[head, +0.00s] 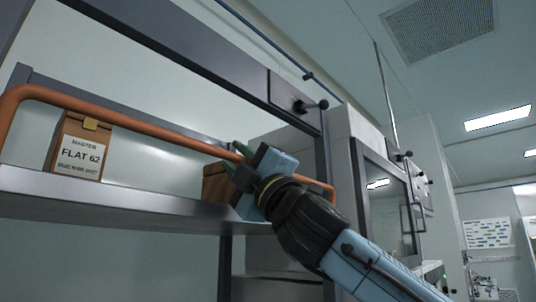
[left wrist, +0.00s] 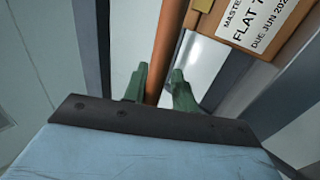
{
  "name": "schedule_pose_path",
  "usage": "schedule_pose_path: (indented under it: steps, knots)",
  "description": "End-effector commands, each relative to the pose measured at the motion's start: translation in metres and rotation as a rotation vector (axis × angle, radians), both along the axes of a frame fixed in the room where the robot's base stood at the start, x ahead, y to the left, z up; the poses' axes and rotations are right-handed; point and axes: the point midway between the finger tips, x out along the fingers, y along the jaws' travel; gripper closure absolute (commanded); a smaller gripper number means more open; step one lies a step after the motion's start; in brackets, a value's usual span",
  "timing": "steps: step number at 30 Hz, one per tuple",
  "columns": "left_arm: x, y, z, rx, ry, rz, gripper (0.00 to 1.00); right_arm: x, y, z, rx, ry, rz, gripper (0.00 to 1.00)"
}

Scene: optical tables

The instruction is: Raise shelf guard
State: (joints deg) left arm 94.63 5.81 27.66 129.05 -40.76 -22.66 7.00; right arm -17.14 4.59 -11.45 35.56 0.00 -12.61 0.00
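The shelf guard (head: 135,124) is an orange-brown bar that runs along the front of the metal shelf (head: 120,195) in the head view. It bends down at its left end and by the right post. My left gripper (head: 237,158) reaches in from the lower right, with its green fingers above and below the bar near its right part. The fingertips' far sides are hidden. My right gripper is not in view.
A brown box labelled FLAT (head: 80,147) stands on the shelf behind the guard. Another brown box (head: 215,184) is partly hidden behind my gripper. A dark upright post (head: 325,165) and an upper beam (head: 190,60) frame the shelf. Open room lies to the right.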

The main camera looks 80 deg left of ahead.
Motion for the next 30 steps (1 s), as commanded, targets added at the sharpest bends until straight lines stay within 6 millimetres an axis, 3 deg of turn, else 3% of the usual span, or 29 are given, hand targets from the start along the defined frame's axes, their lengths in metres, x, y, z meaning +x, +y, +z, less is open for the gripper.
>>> schedule_pose_path:
  steps: [3, 14, 30]
  knots:
    - [-0.002, 0.0, -0.002, -0.002, -0.005, 0.004, 0.65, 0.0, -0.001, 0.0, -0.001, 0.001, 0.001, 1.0]
    - [0.003, -0.004, -0.004, 0.003, -0.001, -0.003, 0.65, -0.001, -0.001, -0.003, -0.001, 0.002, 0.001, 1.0]
    - [0.045, -0.057, -0.066, 0.0, -0.001, -0.005, 0.65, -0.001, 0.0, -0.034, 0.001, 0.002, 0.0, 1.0]
